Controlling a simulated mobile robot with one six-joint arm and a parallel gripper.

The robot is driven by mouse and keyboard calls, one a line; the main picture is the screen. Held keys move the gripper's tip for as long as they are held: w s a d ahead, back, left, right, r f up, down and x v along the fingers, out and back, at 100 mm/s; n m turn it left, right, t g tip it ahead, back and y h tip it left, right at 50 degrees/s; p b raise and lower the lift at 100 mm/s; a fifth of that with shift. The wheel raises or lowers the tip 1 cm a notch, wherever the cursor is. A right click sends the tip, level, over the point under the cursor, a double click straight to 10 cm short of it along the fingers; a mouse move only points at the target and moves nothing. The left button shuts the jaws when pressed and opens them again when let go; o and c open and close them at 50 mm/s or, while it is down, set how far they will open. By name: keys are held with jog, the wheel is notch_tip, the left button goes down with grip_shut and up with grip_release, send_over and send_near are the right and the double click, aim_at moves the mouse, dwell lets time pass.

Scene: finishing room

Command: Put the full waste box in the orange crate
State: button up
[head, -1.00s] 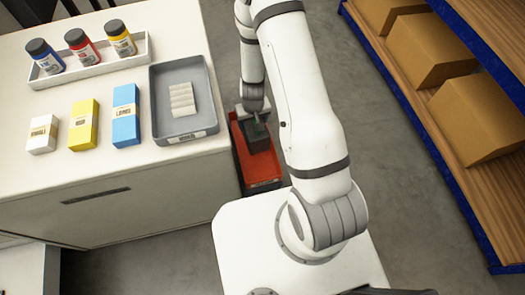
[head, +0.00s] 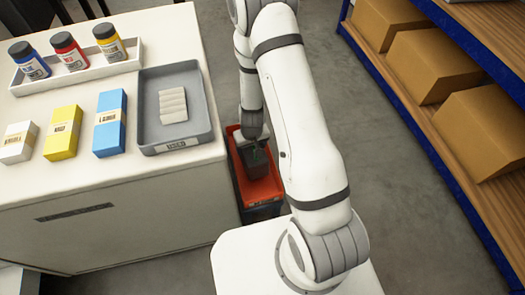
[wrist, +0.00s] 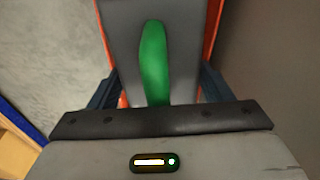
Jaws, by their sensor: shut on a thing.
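The orange crate (head: 262,192) stands on the floor beside the white cabinet's right side. The dark grey waste box (head: 257,170) is at the crate's opening, within its outline; I cannot tell whether it rests on the crate floor. My gripper (head: 256,140) is above the crate and shut on the box. In the wrist view, the grey waste box (wrist: 126,50) with a green strip on it sits between the fingers of my gripper (wrist: 157,88). Orange crate walls (wrist: 214,35) show on both sides of it. The contents of the box cannot be made out.
The white cabinet (head: 120,215) carries a grey tray (head: 205,135) with pale blocks, several small boxes and a white rack of bottles. A blue-edged shelf (head: 425,125) with cardboard boxes stands at the right. Grey floor between them is clear.

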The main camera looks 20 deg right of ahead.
aim_at(252, 152)
jog(key=shift+f+b, duration=1.25)
jog(key=shift+f, duration=0.25)
jog(key=shift+f, duration=0.15)
jog(key=o, duration=2)
